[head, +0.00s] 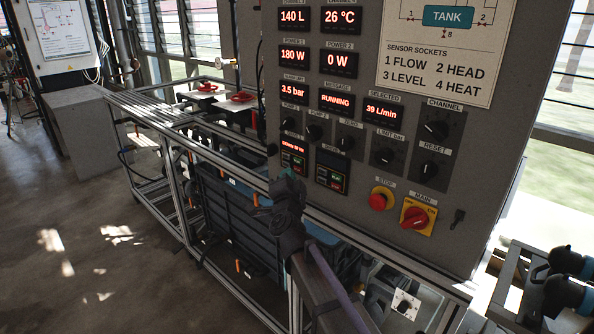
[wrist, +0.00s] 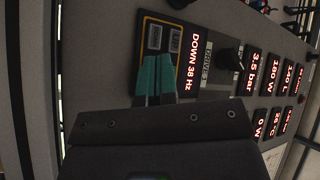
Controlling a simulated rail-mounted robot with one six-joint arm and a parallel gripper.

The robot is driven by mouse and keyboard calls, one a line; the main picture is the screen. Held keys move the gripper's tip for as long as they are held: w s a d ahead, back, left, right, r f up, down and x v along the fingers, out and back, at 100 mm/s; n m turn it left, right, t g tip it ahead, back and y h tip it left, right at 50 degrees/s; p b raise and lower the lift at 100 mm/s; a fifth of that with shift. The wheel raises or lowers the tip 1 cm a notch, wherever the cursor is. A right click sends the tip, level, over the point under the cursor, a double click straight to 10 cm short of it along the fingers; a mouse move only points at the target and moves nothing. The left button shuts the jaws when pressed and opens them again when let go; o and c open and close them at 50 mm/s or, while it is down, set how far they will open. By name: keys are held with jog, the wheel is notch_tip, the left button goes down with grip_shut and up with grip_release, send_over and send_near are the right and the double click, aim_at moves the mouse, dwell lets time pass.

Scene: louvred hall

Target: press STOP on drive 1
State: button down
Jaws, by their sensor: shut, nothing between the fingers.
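Drive 1 (head: 294,150) is a small dark unit low on the left of the grey panel, with a lit red display. In the wrist view its display (wrist: 193,52) reads "DOWN 38 Hz", turned sideways. Two outlined keys (wrist: 164,38) show beside the display; their lettering is too blurred to read. My gripper (head: 288,178) is just below drive 1 in the head view. Its teal fingers (wrist: 157,76) are shut and empty, and their tips cover part of the keypad. I cannot tell whether they touch it or which key they cover.
Drive 2 (head: 331,172), with a dark display, sits right of drive 1. A red STOP mushroom button (head: 379,200) and a red-yellow MAIN switch (head: 417,216) are lower right. The message display (head: 336,101) reads "RUNNING". A metal frame (head: 180,170) runs beneath the panel.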

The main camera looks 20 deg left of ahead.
jog(key=shift+s+a, duration=0.15)
jog(key=shift+s, duration=0.1)
jog(key=s, duration=0.1)
jog(key=s+a, duration=0.1)
jog(key=s, duration=0.1)
jog(key=s+a, duration=0.1)
jog(key=shift+s+a, duration=0.15)
dwell(0.4)
dwell(0.4)
